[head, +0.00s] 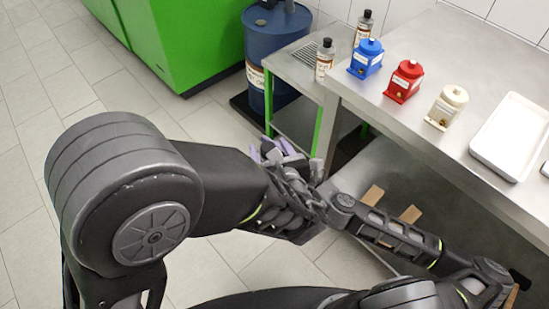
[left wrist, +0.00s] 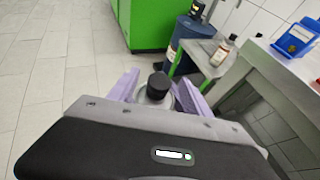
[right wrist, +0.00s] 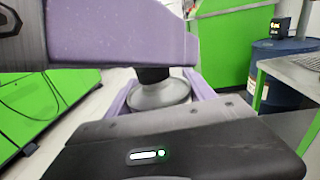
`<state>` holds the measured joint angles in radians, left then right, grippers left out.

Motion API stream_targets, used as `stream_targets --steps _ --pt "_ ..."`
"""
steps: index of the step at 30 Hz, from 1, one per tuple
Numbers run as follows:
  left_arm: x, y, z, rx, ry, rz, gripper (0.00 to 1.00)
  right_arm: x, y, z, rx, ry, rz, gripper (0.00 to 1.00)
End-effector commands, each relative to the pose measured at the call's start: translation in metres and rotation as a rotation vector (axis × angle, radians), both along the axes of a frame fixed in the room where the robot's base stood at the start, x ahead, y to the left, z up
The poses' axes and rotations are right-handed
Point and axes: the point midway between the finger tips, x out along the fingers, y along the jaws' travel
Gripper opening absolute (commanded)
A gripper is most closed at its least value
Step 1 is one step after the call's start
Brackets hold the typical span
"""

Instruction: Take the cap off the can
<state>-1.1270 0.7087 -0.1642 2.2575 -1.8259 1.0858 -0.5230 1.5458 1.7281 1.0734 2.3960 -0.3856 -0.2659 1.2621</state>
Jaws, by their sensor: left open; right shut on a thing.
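The can (right wrist: 160,94) is grey and metallic, with a black cap (right wrist: 153,74) on its top. My right gripper (right wrist: 160,100) is shut on the can's body, below the cap. In the left wrist view the black cap (left wrist: 157,82) shows between the spread purple fingers of my left gripper (left wrist: 158,88), which is open, with gaps beside the cap. One left finger crosses the top of the right wrist view, just above and in front of the cap. In the head view both grippers meet near the left gripper (head: 275,150); the arms largely hide the can there.
A steel bench (head: 460,130) on the right carries a blue pump (head: 367,60), a red pump (head: 404,82), a cream pump (head: 447,107) and a white tray (head: 510,135). Bottles (head: 325,60) and a blue drum (head: 272,50) stand behind. Floor at left is clear.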

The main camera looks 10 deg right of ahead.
Motion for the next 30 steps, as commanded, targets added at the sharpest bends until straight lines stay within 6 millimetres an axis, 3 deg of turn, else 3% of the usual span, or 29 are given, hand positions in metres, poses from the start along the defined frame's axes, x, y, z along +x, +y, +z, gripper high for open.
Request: stream_targets --steps 6,14,30 --pt "0.0144 0.002 -0.0061 0.001 0.001 0.001 0.57 -0.0002 0.0004 0.0013 0.001 -0.002 0.001 0.0" --pt "0.0151 0.0022 -0.0062 0.001 0.0 0.001 0.57 -0.0002 0.0004 0.0013 0.001 -0.002 0.001 0.0" --pt "0.0149 0.0021 -0.0061 0.001 0.0 0.001 0.14 -0.0002 0.0004 0.0013 0.001 -0.002 0.001 0.0"
